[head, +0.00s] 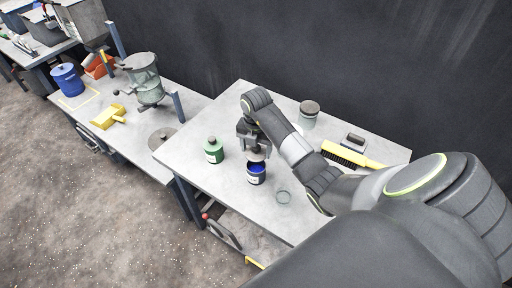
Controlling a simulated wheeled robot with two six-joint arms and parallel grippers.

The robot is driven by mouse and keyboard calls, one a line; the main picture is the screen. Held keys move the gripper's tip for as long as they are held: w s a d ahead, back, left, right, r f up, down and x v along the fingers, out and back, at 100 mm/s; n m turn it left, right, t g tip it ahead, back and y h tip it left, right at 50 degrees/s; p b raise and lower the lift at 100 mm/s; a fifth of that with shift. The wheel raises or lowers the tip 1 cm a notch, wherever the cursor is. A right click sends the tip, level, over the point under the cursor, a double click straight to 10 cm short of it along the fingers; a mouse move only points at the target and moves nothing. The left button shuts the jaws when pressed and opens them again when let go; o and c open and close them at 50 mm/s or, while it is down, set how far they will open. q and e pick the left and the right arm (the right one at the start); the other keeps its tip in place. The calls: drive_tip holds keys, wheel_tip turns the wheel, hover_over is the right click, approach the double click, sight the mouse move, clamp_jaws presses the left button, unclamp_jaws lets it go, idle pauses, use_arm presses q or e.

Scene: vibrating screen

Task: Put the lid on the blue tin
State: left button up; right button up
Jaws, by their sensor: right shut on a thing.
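The blue tin (256,175) stands upright on the grey table, dark-sided with a pale label. Its blue top shows beneath my right gripper. My right gripper (257,152) points down just above the tin, shut on a small grey piece that looks like the lid (259,156). The lid is mostly hidden by the fingers, and I cannot tell whether it touches the tin's rim. My left gripper is not in view.
A green bottle-like tin (213,152) stands left of the blue tin. A small clear round dish (284,197) lies to its right. A lidded jar (309,113) and a yellow brush (350,155) are further back. The table's (205,185) front left is clear.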

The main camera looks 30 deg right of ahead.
drive_tip(key=shift+f+b, duration=1.65)
drive_tip(key=shift+f, duration=0.65)
drive_tip(key=shift+f+b, duration=0.75)
drive_tip(key=shift+f, duration=0.2)
drive_tip(key=o, duration=1)
drive_tip(key=shift+r, duration=0.1)
wheel_tip(320, 180, up, 6)
drive_tip(key=shift+w+f+b, duration=0.1)
drive_tip(key=shift+b, duration=0.6)
wheel_tip(320, 180, up, 11)
drive_tip(key=p, duration=1.2)
drive_tip(key=shift+r, duration=0.2)
